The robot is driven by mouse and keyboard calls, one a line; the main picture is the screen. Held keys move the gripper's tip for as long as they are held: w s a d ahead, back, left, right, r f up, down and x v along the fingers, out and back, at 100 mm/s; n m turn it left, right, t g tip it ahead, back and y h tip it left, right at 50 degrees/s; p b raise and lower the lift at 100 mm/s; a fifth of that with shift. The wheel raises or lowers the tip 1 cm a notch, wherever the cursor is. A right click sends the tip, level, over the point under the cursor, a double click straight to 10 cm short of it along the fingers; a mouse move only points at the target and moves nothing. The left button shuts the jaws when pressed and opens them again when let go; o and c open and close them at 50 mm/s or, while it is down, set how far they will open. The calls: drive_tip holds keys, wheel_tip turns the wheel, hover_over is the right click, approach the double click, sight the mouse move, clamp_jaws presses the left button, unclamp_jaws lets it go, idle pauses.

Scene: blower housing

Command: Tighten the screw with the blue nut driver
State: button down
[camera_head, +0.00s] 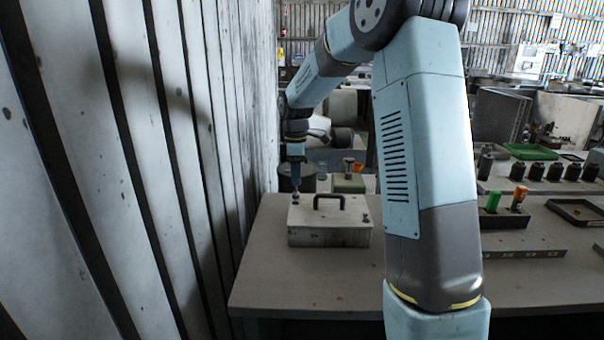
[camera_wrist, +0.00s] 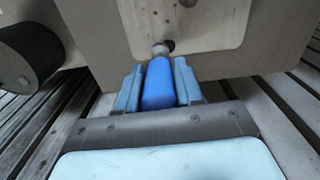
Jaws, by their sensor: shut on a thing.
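The blue nut driver (camera_wrist: 158,85) is clamped between the two fingers of my gripper (camera_wrist: 158,86); in the head view its handle (camera_head: 296,174) points down. Its metal tip (camera_head: 296,197) is over the left part of the pale blower housing (camera_head: 330,239), which has a dark carry handle on top. The housing top (camera_wrist: 215,62) also shows in the wrist view, with the driver's end (camera_wrist: 160,50) close to a dark round spot. I cannot tell whether the tip touches a screw; the screw under it is hidden.
A slatted wall (camera_head: 130,150) runs close on the left. The table (camera_head: 300,291) is clear in front of the housing. At right, green (camera_head: 493,201) and orange (camera_head: 519,196) handles stand in a dark holder, near a black tray (camera_head: 577,211) and several dark cylinders.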

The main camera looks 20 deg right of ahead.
drive_tip(key=shift+r, duration=0.15)
drive_tip(key=shift+r, duration=0.45)
drive_tip(key=shift+f, duration=0.65)
idle(0.8)
